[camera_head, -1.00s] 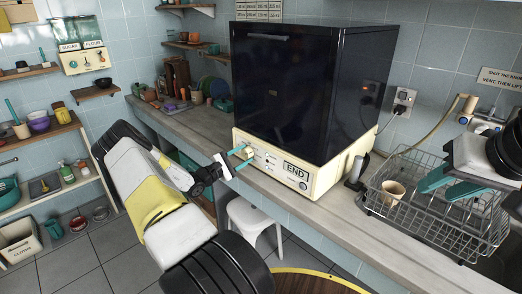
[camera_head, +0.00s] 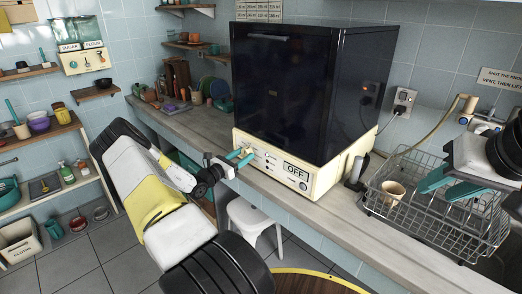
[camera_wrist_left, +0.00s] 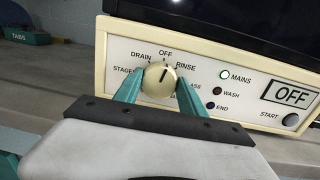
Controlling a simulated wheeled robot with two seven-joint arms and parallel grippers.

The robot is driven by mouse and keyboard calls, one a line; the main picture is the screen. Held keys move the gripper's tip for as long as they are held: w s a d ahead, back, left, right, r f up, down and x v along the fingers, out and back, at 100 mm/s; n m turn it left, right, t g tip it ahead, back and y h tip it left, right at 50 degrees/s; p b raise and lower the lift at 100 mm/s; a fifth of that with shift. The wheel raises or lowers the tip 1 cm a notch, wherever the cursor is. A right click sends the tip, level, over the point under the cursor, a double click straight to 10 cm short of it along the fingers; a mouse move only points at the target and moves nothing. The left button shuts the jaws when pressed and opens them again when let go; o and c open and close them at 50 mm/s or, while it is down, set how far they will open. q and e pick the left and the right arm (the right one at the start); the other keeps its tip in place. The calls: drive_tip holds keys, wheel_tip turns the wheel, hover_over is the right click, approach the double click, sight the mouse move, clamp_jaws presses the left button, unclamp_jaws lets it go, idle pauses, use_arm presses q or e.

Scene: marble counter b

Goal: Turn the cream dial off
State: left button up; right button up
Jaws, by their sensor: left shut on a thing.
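The round cream dial (camera_wrist_left: 160,77) sits on the cream control panel (camera_wrist_left: 140,51) of the dark-fronted machine. Its dark pointer line points up, roughly at the OFF label (camera_wrist_left: 165,53). The panel display (camera_wrist_left: 290,95) reads OFF, and it reads OFF in the head view too (camera_head: 295,170). My left gripper (camera_head: 241,157) is shut on the dial, with one teal finger on each side of it in the left wrist view. My right gripper (camera_head: 449,184) is at the right, over the dish rack, with its teal fingers apart and nothing seen between them.
The wire dish rack (camera_head: 412,222) holds a cream cup (camera_head: 392,192) on the counter right of the machine. A white stool (camera_head: 254,218) stands below the counter. Small items line the counter at the left, and shelves fill the left wall.

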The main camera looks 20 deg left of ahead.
use_arm(q)
drive_tip(key=shift+n, duration=1.1)
drive_tip(key=o, duration=1.4)
drive_tip(key=shift+c, duration=0.2)
drive_tip(key=shift+s+a, duration=0.1)
drive_tip(key=shift+s, duration=0.05)
drive_tip(key=v, duration=0.7)
drive_tip(key=shift+s, duration=0.25)
